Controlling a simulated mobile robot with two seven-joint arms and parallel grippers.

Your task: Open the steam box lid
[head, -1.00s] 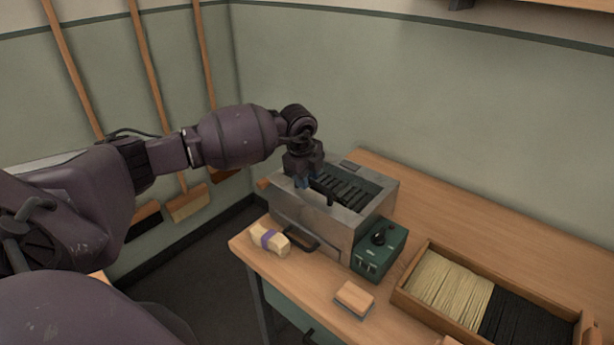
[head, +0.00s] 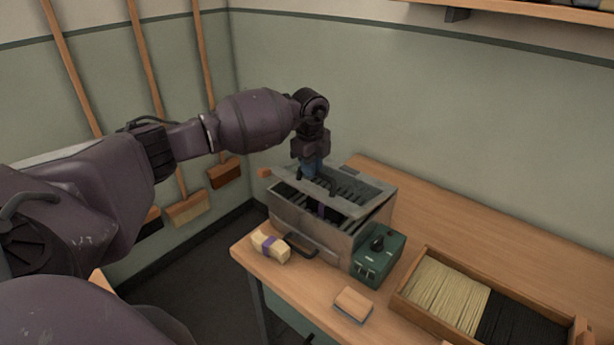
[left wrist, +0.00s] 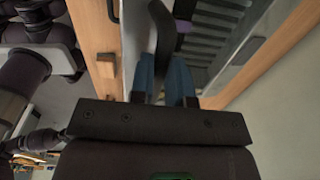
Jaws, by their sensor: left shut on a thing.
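The steam box (head: 340,240) is a grey metal box near the back left of the workbench. Its slatted lid (head: 372,187) is tilted up, with a dark gap at the front. Something purple shows inside the box. My left gripper (head: 309,178) is above the lid, with blue fingers shut on its dark handle. In the left wrist view, the handle (left wrist: 160,28) stands between the blue fingers of the left gripper (left wrist: 164,75), with the lid slats (left wrist: 212,35) beyond. My right gripper is not in view.
A green control box (head: 378,256) adjoins the steam box's right side. A tray (head: 428,319) of pale and black bristles is at right. The bench behind is clear.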

